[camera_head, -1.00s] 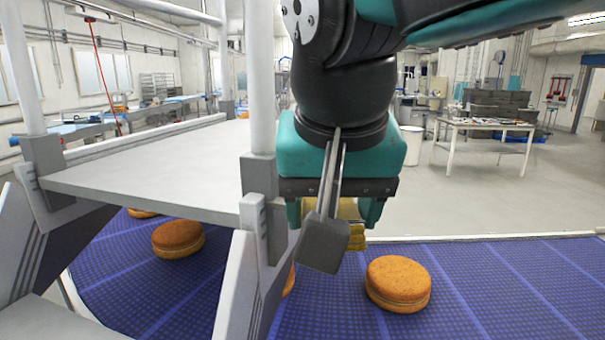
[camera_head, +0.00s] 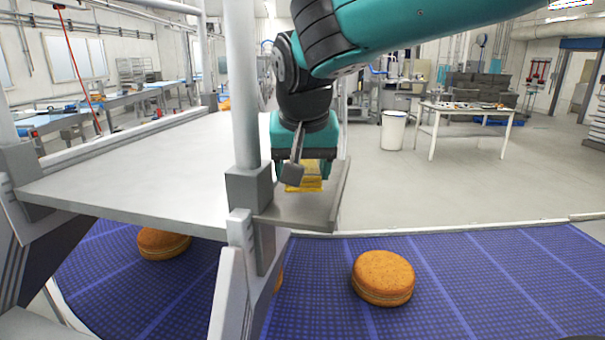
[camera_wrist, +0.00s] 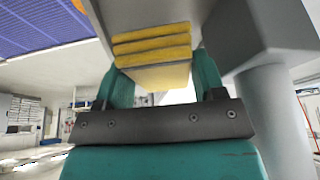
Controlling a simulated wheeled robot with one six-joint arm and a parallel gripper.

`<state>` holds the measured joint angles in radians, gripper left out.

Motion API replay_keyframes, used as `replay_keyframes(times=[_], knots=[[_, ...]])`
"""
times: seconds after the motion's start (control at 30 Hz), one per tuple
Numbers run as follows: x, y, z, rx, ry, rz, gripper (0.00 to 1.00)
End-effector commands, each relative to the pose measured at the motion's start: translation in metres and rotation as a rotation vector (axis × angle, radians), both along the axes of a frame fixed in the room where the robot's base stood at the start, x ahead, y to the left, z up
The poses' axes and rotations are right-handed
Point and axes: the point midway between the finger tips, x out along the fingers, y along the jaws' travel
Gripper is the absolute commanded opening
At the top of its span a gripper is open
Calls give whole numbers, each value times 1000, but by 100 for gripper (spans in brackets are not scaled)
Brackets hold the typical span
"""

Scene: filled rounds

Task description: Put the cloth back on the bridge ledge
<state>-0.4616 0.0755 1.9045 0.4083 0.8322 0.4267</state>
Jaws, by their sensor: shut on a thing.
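The yellow cloth (camera_head: 304,184) is folded in several layers. My gripper (camera_head: 303,172) is shut on it, and the cloth shows below the teal fingers. Both are over the small grey bridge ledge (camera_head: 318,214) beside the white post. In the wrist view the cloth (camera_wrist: 152,48) sits between the two teal fingers (camera_wrist: 160,85), with the grey ledge surface (camera_wrist: 190,10) close against its far edge. I cannot tell whether the cloth touches the ledge. The ledge looks bare around it.
The grey bridge deck (camera_head: 130,180) extends left of the ledge. The white post (camera_head: 243,90) stands close beside my gripper. Below, the blue conveyor belt (camera_head: 460,280) carries round filled biscuits (camera_head: 383,277). Open floor lies to the right, before a white table (camera_head: 470,112).

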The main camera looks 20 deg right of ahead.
Motion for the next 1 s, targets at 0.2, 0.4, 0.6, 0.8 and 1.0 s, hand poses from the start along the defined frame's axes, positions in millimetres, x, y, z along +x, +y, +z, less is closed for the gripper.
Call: replay_keyframes(times=[0.2, 0.4, 0.6, 0.8, 1.0], knots=[[10, -4, -17, -3, 5, 0, 41], [10, -3, -35, 0, 0, 0, 41], [10, -3, -36, 1, -1, 0, 41], [10, -3, -39, 0, -1, 0, 79], [10, -3, -38, 0, -1, 0, 89]])
